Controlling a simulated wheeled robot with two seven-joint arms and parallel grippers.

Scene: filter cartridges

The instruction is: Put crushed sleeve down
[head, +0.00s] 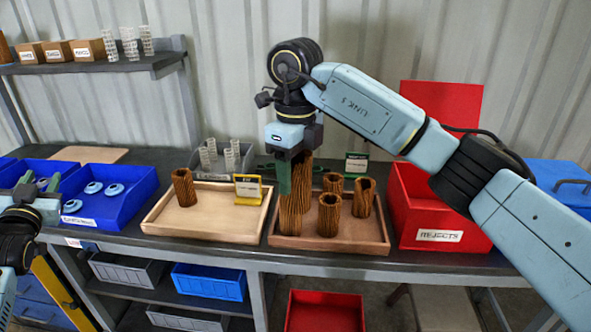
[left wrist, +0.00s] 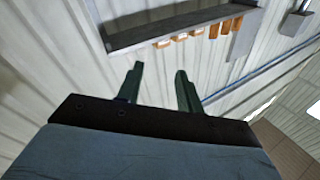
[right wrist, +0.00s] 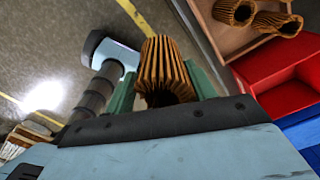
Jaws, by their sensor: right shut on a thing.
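My right gripper (head: 292,180) points down over the right wooden tray (head: 345,244) and is shut on a brown pleated sleeve (head: 291,215). In the right wrist view the held sleeve (right wrist: 165,65) sits between the green fingers (right wrist: 160,90); I cannot tell from its shape how crushed it is. In the head view its lower end is near the tray's left part; I cannot tell whether it touches. Several other pleated sleeves (head: 363,197) stand in that tray. The red rejects bin (head: 440,215) is right of it. My left gripper (head: 40,184) is open and empty; its fingers show in the left wrist view (left wrist: 158,88).
The left wooden tray (head: 225,225) holds one sleeve (head: 185,187) and has free room. A grey bin with clear cores (head: 222,157) is behind. A blue bin (head: 130,190) with pale caps is at left. My right arm passes above the rejects bin.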

